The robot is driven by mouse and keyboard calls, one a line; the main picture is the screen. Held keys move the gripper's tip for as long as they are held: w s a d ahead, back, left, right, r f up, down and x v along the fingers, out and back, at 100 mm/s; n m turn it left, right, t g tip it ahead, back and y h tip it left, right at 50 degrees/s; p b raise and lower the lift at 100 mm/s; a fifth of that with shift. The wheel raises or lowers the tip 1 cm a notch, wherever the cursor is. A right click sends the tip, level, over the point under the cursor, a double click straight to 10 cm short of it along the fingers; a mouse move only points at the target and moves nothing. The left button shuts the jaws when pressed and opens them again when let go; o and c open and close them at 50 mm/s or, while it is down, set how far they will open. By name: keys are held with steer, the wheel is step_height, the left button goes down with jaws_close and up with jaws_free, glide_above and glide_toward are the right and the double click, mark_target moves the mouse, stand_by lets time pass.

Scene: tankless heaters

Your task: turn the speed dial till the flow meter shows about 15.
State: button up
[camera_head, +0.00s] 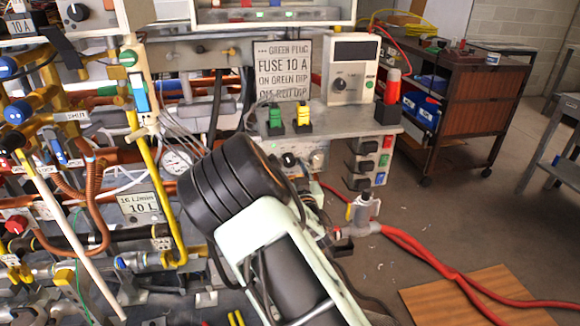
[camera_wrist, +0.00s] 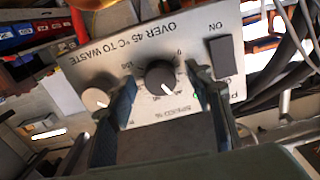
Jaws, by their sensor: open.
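The speed dial (camera_wrist: 160,76) is a black round knob with a white pointer mark on a pale panel, upside down in the wrist view. A printed scale and "SPEED %" surround it. My gripper (camera_wrist: 162,80) is open, with one finger on each side of the dial; I cannot tell whether either touches it. In the head view a black knob (camera_head: 289,160) shows on the bench-front panel, just beyond my arm, which hides much of that area. A round white gauge (camera_head: 178,162) stands left of my arm; its reading is too small to make out, and I cannot tell whether it is the flow meter.
A dark rocker switch (camera_wrist: 221,56) and a pale knob (camera_wrist: 95,98) flank the dial on the panel. Red hoses (camera_head: 440,262) cross the floor at right. A brown cabinet (camera_head: 465,110) stands behind.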

steer(key=shift+w+a, duration=0.1)
steer(key=shift+w, duration=0.4)
steer(key=c, duration=1.2)
steer(key=shift+o, duration=0.2)
steer(key=shift+f+b, duration=0.1)
steer(key=shift+b, duration=0.35)
steer(key=shift+n+b, duration=0.3)
steer(key=shift+n, duration=0.1)
steer(key=o, duration=1.2)
steer(key=shift+c, duration=0.2)
